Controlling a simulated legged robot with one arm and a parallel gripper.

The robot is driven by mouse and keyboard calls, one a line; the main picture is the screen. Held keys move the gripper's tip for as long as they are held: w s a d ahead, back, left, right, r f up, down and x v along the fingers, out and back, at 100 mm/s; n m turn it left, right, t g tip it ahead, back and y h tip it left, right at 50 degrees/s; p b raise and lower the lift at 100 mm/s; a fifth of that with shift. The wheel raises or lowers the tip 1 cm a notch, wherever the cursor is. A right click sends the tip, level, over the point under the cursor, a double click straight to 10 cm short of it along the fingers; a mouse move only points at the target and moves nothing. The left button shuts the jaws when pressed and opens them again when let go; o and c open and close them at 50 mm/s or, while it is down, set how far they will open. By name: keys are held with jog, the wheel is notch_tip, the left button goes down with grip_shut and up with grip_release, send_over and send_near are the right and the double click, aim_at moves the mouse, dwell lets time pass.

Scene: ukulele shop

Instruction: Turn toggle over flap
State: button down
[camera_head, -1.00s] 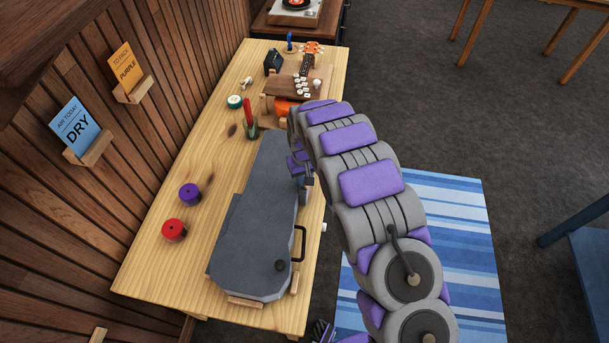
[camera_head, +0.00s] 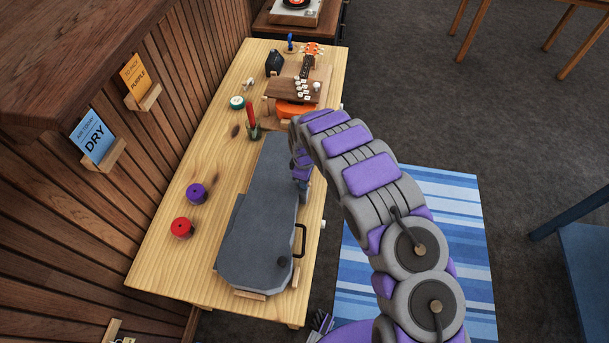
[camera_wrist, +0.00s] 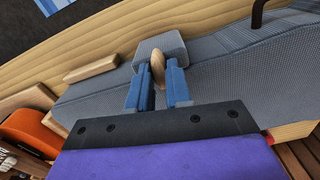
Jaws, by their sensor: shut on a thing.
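The grey ukulele case (camera_head: 254,250) lies closed on the wooden bench. It also fills much of the wrist view (camera_wrist: 230,75). In the wrist view, a grey flap (camera_wrist: 160,47) sticks out at the case's side. A light wooden toggle (camera_wrist: 157,68) lies over or against this flap. My gripper (camera_wrist: 158,85) has its two blue fingers shut on the toggle. In the head view my arm reaches over the bench's right side, and the gripper is mostly hidden there by the arm and beside the case.
The bench (camera_head: 165,250) also bears a purple spool (camera_head: 196,193), a red spool (camera_head: 182,228) and a cup with a red stick (camera_head: 252,122). A black handle (camera_head: 301,240) rises from the case's right side.

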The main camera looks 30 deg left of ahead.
jog(key=shift+n+p, duration=0.65)
jog(key=shift+n, duration=0.15)
jog(key=c, duration=1)
grip_release()
jog(key=shift+w+a+f, duration=0.1)
jog(key=shift+a+f, duration=0.05)
jog(key=shift+c, duration=0.2)
jog(key=shift+r, duration=0.35)
notch_tip(320, 180, up, 17)
jog(key=shift+f, duration=0.15)
